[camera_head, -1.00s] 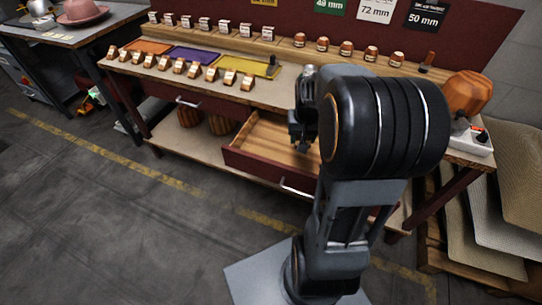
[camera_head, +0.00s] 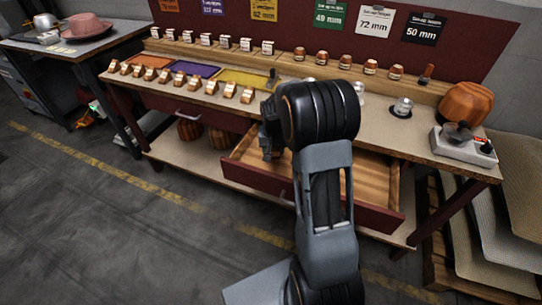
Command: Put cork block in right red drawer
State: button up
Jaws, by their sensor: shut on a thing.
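The red right drawer (camera_head: 385,214) is pulled open below the bench top, with a bare wooden inside (camera_head: 371,180). My gripper (camera_head: 272,155) points down over the left part of the open drawer. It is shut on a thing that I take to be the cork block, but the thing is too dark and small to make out. My arm hides the middle of the drawer and part of its front. I see no cork block lying in the visible part of the drawer.
The bench top (camera_head: 420,140) holds rows of small wooden blocks (camera_head: 180,78), coloured mats (camera_head: 195,69) and a device with a red knob (camera_head: 465,148). A shut left drawer (camera_head: 175,105) is beside the open one. Stacked sheets (camera_head: 490,230) stand at the right.

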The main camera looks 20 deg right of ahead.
jog(key=shift+w+a+f, duration=0.15)
jog(key=shift+w+f, duration=0.2)
jog(key=shift+f, duration=0.1)
jog(key=shift+f+b, duration=0.3)
jog(key=shift+f, duration=1.25)
jog(key=shift+f, duration=0.1)
jog(key=o, duration=0.9)
